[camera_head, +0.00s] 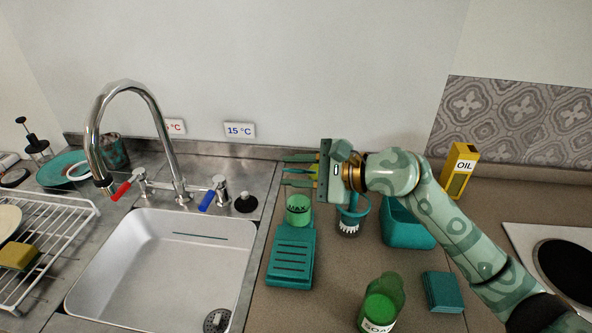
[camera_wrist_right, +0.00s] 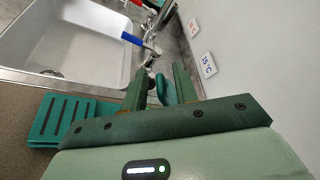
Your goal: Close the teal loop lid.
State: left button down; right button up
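A teal loop (camera_head: 365,207) stands up beside a round bristled brush (camera_head: 348,227) on the counter, just below my right gripper. I cannot tell whether it is the named lid or how far it is closed. My right gripper (camera_head: 300,171) points left above the counter near the back wall, its fingers apart. In the right wrist view, the fingers of my right gripper (camera_wrist_right: 160,88) are apart, with a rounded teal thing (camera_wrist_right: 166,92) showing between them. I cannot tell whether they touch it. My left gripper is not in view.
A slotted teal rack (camera_head: 290,262) and a green MAX container (camera_head: 298,209) stand left of the brush. A teal bin (camera_head: 405,228), yellow oil box (camera_head: 459,170) and green soap bottle (camera_head: 382,301) are nearby. The sink (camera_head: 160,262) and tap (camera_head: 170,150) lie left.

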grip_shut()
